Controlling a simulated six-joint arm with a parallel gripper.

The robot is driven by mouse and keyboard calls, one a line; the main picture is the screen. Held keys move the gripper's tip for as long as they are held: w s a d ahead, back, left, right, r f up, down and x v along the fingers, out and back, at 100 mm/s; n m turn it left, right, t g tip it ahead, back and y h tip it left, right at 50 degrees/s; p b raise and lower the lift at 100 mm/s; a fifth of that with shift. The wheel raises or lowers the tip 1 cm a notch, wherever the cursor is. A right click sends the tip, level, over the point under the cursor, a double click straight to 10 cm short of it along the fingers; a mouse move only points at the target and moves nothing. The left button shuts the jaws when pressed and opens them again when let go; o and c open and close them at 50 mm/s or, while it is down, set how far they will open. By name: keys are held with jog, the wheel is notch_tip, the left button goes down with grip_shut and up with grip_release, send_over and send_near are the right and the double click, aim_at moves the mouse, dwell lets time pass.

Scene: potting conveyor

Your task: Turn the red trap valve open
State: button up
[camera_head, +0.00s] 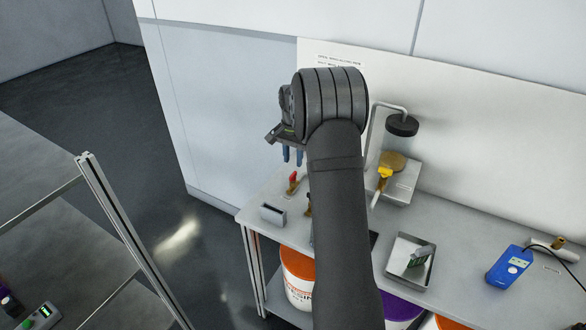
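The red-handled valve (293,177) stands near the left end of the grey bench, with a brass-coloured body below its red handle. My gripper (292,156) points down, and its two blue fingertips show apart with a gap between them. They appear just above the red handle in the picture, with nothing visible between them. I cannot tell the exact height between fingertips and handle.
My arm hides the middle of the bench (460,270). A small grey block (272,214) stands near the red valve. Buckets (298,280) sit underneath.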

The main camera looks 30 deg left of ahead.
aim_at(293, 174)
notch_tip(293, 174, up, 12)
jog(key=shift+f, duration=0.25)
notch_tip(293, 174, down, 18)
jog(key=shift+r, duration=0.25)
dwell(0.5)
